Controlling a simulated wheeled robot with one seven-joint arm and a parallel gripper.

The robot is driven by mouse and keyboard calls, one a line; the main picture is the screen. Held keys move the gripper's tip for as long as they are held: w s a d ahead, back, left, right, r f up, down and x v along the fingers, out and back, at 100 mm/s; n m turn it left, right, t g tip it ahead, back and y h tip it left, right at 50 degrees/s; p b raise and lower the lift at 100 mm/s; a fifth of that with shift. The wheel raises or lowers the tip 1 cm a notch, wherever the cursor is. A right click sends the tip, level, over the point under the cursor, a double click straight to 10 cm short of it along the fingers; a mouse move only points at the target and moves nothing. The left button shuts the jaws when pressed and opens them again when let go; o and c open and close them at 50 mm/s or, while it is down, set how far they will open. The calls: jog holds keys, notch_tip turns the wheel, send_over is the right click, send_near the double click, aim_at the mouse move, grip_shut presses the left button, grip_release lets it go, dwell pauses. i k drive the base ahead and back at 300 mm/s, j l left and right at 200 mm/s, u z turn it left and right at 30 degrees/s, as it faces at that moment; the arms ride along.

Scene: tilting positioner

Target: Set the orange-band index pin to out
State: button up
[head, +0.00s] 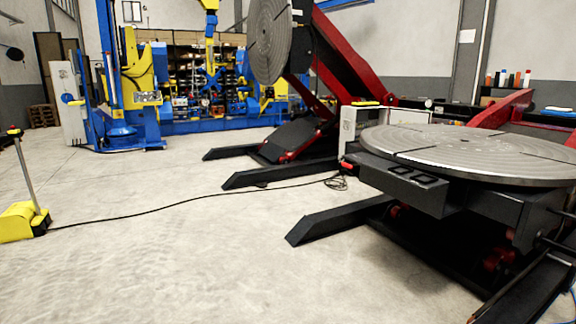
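I cannot make out a pin with an orange band for certain. A small red-orange piece (347,165) sticks out at the left edge of the near positioner, just below its round table; it is too small to tell whether it is the index pin or how far out it is. The near positioner's grey slotted table (470,150) lies level. Its dark body (405,185) stands on black legs, with red parts underneath. My gripper is not in view.
A second positioner with a tilted round plate (270,38) and red arm stands behind. A black cable (180,202) crosses the floor from a yellow foot pedal (18,222) with an upright post. Black legs (335,218) jut out low. The front-left floor is clear.

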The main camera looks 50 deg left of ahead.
aim_at(349, 166)
jog(key=u, duration=1.15)
jog(key=i+j, duration=0.35)
jog(key=i, duration=0.2)
jog(key=i+j, duration=0.35)
jog(key=i, duration=0.15)
jog(key=i+u, duration=0.1)
jog(key=i, duration=1.9)
jog(key=i+l, duration=0.35)
jog(key=l, duration=0.15)
jog(key=i+l, duration=0.75)
jog(key=l, duration=0.25)
jog(key=u, duration=0.05)
